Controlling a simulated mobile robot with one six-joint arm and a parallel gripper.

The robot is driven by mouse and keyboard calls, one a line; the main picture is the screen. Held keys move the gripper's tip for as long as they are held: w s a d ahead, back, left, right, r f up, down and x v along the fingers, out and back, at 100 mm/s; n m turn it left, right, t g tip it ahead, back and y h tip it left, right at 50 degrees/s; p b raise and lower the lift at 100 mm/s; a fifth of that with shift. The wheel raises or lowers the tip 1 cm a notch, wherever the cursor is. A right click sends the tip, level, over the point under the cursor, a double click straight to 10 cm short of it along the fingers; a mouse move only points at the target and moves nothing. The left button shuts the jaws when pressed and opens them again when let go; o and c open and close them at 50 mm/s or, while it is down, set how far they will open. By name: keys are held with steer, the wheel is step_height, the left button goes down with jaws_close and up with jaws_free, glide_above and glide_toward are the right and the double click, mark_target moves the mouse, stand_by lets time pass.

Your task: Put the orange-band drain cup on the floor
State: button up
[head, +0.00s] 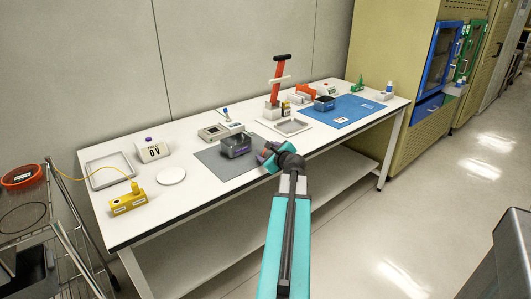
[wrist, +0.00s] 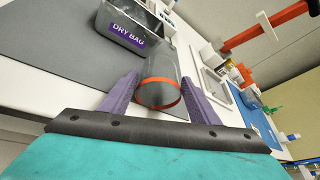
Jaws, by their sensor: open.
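The drain cup (wrist: 160,88) is a dark grey cylinder with an orange band. In the wrist view it sits between the two purple fingers of my gripper (wrist: 165,63). The fingers are apart, one on each side of the cup; I cannot tell whether either touches it. In the head view my gripper (head: 267,157) is at the front edge of the white table (head: 150,213), by the right side of a grey mat (head: 212,163). The cup is mostly hidden there by my gripper. The floor (head: 440,190) shows to the right of and below the table.
A dark bin labelled DRY BAG (wrist: 125,30) stands close to the cup; it also shows in the head view (head: 236,145). A blue mat (head: 345,110), a tray (head: 289,127) and a red-handled press (head: 278,80) lie farther right. A lower shelf (head: 230,237) runs under the table. Open floor lies right.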

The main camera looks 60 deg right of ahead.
stand_by(0.6)
steer(key=c, duration=0.8)
steer(key=shift+r, duration=0.1)
steer(key=shift+r, duration=0.45)
step_height(320, 180, up, 3)
steer(key=shift+f, duration=0.2)
steer(key=s+a, duration=0.1)
steer(key=a, duration=0.2)
steer(key=s+a, duration=0.1)
steer(key=shift+s+a+r, duration=0.1)
steer(key=shift+s+a, duration=0.15)
steer(key=shift+s, duration=0.1)
steer(key=shift+s+a, duration=0.1)
steer(key=shift+a, duration=0.05)
steer(key=s+a+b, duration=0.1)
steer(key=a+b, duration=0.1)
steer(key=b, duration=0.5)
steer(key=shift+s, duration=0.15)
